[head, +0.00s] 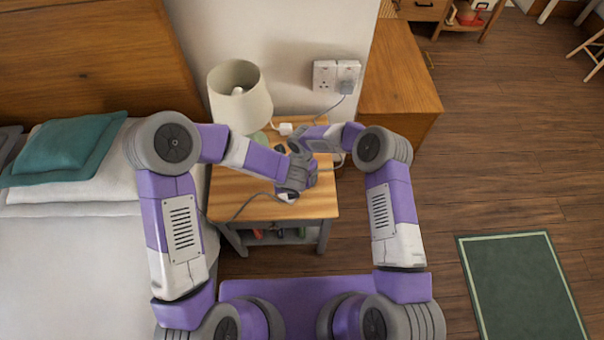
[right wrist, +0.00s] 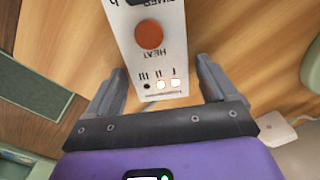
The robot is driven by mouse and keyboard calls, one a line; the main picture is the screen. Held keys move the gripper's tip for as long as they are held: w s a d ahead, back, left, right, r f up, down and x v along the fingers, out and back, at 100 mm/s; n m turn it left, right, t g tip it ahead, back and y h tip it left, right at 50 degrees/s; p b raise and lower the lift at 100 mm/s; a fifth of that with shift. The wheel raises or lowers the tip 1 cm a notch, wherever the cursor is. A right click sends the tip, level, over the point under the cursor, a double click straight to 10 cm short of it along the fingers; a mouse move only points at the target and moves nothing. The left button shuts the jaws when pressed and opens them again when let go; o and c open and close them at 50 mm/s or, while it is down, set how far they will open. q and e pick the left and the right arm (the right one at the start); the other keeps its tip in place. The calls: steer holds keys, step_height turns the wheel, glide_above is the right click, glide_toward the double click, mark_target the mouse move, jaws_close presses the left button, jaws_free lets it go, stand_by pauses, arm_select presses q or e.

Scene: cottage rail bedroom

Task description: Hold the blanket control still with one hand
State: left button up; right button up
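The blanket control is a white slab with a round orange-brown button marked HEAT; its face (right wrist: 152,62) shows in the right wrist view, with small indicator dots near its lower end. In the head view my arms hide most of it. My right gripper (right wrist: 158,88) is open, its fingers on either side of the control's lower end with a gap at each side. It also shows in the head view (head: 287,149), over the nightstand. My left gripper (head: 291,188) is low over the nightstand's front part; its fingers are too small and covered to read.
The wooden nightstand (head: 232,183) carries a lamp (head: 240,95) at the back left and a white plug block (head: 285,129) behind my right gripper. A grey cable (head: 243,205) runs over its front. The bed (head: 60,265) is at left, a wooden cabinet (head: 398,70) at right.

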steer(key=shift+o, duration=0.2)
steer(key=shift+r, duration=0.1)
step_height(320, 180, up, 7)
steer(key=shift+r, duration=0.15)
stand_by(0.3)
